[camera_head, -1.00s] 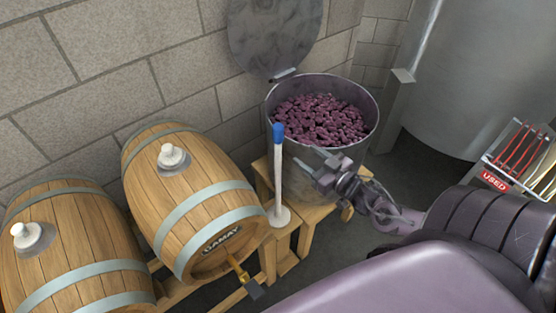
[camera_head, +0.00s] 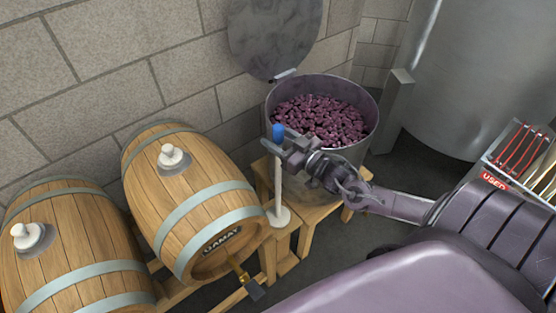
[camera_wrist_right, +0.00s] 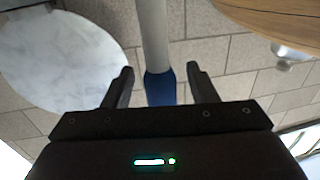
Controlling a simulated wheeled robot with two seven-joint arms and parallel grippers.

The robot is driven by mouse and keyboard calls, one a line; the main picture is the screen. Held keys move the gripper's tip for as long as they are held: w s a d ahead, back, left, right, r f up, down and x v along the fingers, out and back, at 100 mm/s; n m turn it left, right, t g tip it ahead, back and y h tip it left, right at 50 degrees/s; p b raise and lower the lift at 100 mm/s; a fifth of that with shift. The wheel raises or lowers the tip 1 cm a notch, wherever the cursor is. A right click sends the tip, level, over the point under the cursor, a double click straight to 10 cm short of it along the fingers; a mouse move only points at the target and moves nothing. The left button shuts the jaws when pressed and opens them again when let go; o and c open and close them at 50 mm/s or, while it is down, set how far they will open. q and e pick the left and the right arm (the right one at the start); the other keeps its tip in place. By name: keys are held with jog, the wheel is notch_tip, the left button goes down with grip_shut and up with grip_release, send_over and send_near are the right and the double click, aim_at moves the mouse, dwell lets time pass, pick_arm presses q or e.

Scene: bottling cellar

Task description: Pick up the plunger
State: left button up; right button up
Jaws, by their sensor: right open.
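The plunger (camera_head: 278,190) stands upright on a wooden stand, with a white shaft, a round white foot and a blue top. My right gripper (camera_head: 274,142) is open at the upper part of the plunger, just below its blue top. In the right wrist view the plunger's white shaft and blue end (camera_wrist_right: 160,88) show between the two spread fingers of my right gripper (camera_wrist_right: 163,78). I cannot tell whether either finger touches it. My left gripper is not in view.
A metal vat (camera_head: 372,104) of purple grapes with its lid (camera_head: 275,35) raised stands right behind the plunger. A wooden barrel (camera_head: 180,215) is close on the left, another barrel (camera_head: 70,250) beyond. A rack marked USED (camera_head: 495,182) is at right.

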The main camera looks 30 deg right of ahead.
jog(key=shift+w, duration=0.1)
jog(key=c, duration=1.1)
jog(key=shift+r, duration=0.1)
notch_tip(320, 180, up, 20)
jog(key=shift+p, duration=0.95)
